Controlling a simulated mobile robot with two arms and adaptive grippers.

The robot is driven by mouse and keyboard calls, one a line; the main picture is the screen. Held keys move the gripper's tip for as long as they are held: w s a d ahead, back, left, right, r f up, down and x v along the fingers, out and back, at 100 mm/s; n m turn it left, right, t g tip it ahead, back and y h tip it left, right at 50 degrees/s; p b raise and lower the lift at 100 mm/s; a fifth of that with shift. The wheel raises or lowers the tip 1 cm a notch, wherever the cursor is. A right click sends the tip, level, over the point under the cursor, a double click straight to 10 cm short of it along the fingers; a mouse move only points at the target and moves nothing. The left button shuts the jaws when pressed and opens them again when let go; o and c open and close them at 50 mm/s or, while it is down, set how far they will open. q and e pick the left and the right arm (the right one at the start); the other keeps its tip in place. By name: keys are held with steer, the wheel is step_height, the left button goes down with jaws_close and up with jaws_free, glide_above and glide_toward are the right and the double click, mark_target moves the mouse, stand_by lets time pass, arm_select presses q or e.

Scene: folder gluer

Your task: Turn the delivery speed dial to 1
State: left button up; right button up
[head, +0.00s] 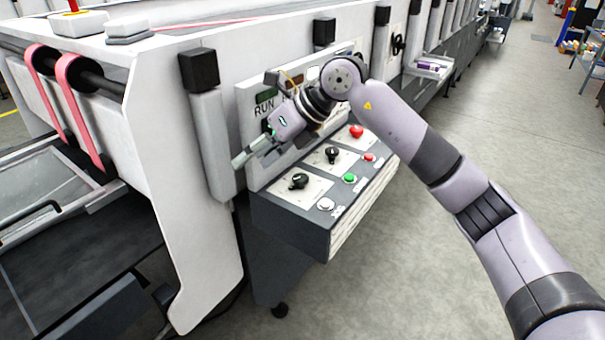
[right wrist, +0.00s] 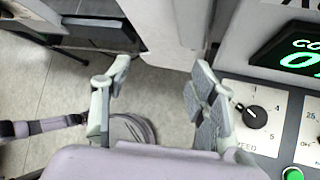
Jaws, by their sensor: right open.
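A black dial (head: 299,181) sits on a white plate at the near end of the sloped control panel in the head view. In the right wrist view a black dial (right wrist: 250,112) shows at the right, with numbers around it and a label partly hidden that ends in "EED". A pale mark on its knob points to the upper left. My right gripper (head: 240,160) is above and left of the panel in the head view, apart from the dials. In the right wrist view the gripper (right wrist: 160,78) is open and empty, with floor between its fingers. My left gripper is out of view.
A second black dial (head: 332,154), a green button (head: 349,178), a white button (head: 325,204) and a red mushroom button (head: 356,131) share the panel. A green-lit display (right wrist: 300,58) is above the dial. A grey post with a black cap (head: 198,70) stands near the gripper. Floor at right is clear.

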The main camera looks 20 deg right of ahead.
steer(key=w+d+r+m+h, duration=0.1)
steer(key=d+r+h, duration=0.15)
steer(key=d, duration=0.45)
steer(key=w+d+r+m+h, duration=0.1)
steer(key=d+h, duration=0.3)
steer(key=d, duration=0.3)
steer(key=p, duration=0.4)
glide_toward(301, 178)
steer(key=x, duration=0.8)
steer(key=shift+w+f, duration=0.1)
steer(key=shift+f, duration=0.15)
steer(key=shift+c, duration=0.3)
steer(key=c, duration=1.1)
